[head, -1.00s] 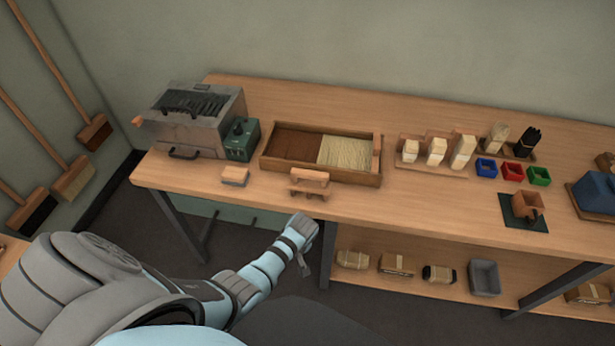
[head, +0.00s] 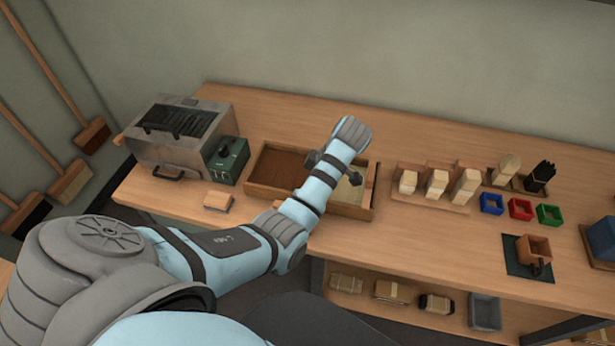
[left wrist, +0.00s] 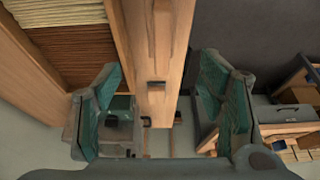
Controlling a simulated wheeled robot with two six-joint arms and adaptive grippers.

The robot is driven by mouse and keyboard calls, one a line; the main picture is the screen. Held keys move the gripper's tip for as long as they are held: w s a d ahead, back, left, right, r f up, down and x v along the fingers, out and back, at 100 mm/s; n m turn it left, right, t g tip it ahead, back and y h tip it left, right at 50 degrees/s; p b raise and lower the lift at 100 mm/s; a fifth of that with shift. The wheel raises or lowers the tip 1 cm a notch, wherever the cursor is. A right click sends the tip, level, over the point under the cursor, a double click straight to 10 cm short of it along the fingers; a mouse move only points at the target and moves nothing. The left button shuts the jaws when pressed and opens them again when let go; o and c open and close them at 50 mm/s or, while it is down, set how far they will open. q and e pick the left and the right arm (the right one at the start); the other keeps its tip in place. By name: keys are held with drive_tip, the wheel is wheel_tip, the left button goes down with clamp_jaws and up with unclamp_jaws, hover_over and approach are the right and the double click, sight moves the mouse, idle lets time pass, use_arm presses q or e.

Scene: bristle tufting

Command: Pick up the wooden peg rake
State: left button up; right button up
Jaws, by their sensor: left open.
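The wooden peg rake is hidden behind my left arm in the head view. In the left wrist view, a long wooden piece that looks like the rake (left wrist: 168,45) runs between the fingers of my left gripper (left wrist: 160,68). Its outline merges with the wood beside it. The gripper is open, with one teal-padded finger on each side, and I cannot tell whether either touches. My right gripper is in neither view.
The wooden tray (head: 267,190) holds brown and pale bristles. A small block (head: 218,200), a green box (head: 228,160) and a grey machine (head: 180,137) stand left. The bench front edge is near.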

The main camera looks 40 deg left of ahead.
use_arm(q)
drive_tip(key=b+x, duration=0.1)
drive_tip(key=x, duration=0.2)
drive_tip(key=b+x, duration=0.1)
drive_tip(key=x, duration=0.1)
drive_tip(key=b+x, duration=0.1)
drive_tip(key=x, duration=0.2)
drive_tip(key=shift+s+a+f, duration=0.25)
drive_tip(key=shift+s, duration=0.15)
drive_tip(key=x, duration=0.5)
drive_tip(key=shift+w+f+b, duration=0.4)
drive_tip(key=shift+s+r, duration=0.1)
drive_tip(key=shift+s, duration=0.05)
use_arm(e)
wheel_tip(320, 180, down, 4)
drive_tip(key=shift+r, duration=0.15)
use_arm(q)
drive_tip(key=shift+s, duration=0.1)
drive_tip(key=shift+c, duration=1.1)
drive_tip(key=c, duration=1.1)
drive_tip(key=shift+c, duration=0.2)
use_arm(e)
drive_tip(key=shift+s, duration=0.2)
use_arm(q)
drive_tip(key=shift+r, duration=0.1)
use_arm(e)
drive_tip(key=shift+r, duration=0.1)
